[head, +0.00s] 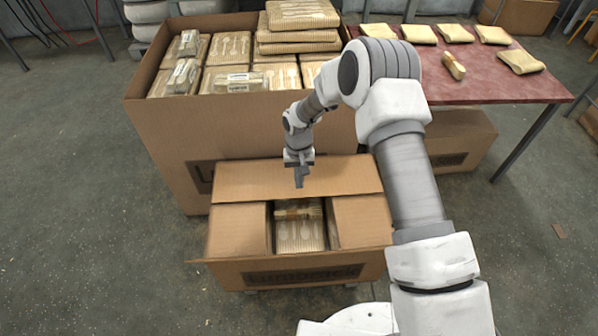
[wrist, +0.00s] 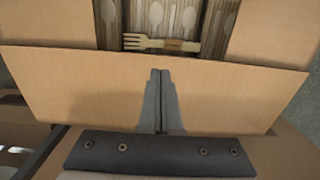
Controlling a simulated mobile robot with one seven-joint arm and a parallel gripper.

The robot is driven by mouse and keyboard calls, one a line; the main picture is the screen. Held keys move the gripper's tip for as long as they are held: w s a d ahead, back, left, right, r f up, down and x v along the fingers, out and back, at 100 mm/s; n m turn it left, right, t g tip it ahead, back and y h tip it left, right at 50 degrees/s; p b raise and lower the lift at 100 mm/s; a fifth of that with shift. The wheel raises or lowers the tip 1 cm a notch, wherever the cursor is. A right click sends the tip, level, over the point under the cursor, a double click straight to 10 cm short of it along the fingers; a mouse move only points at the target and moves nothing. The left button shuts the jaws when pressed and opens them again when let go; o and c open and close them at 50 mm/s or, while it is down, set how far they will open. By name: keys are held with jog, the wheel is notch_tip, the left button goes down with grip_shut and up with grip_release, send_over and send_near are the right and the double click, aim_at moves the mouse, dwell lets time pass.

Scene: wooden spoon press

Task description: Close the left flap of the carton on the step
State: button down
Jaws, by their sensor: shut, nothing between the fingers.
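The small open carton (head: 262,275) stands low in front of a large box. Its left flap (head: 238,230) is folded inward over the left part of the opening, and the right flap (head: 362,221) over the right part. The two side flaps leave a gap in the middle that shows packs of wooden cutlery (head: 300,236). The wide far flap (head: 245,180) lies across the far side and overlaps the ends of the side flaps. My gripper (head: 299,184) is shut and empty, pointing down over the far flap; it also shows in the wrist view (wrist: 160,74). Contact cannot be told.
The large box (head: 165,145) full of cutlery packs stands directly behind the carton. A red-topped table (head: 490,85) with several packs is at the back right, with another carton (head: 460,140) beneath. Floor is clear at left.

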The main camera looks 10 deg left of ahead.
aim_at(300, 196)
jog(key=shift+s+f+b, duration=0.1)
jog(key=shift+f+b, duration=0.3)
jog(key=shift+f, duration=1.2)
jog(key=shift+s+f+b, duration=0.1)
jog(key=shift+f+b, duration=0.45)
jog(key=shift+f, duration=0.35)
jog(key=shift+s+d+f, duration=0.15)
jog(key=shift+s+f, duration=0.05)
jog(key=shift+f, duration=0.1)
notch_tip(300, 196, up, 15)
jog(key=p, duration=0.5)
jog(key=shift+w+r+p, duration=0.15)
jog(key=shift+w+p, duration=0.15)
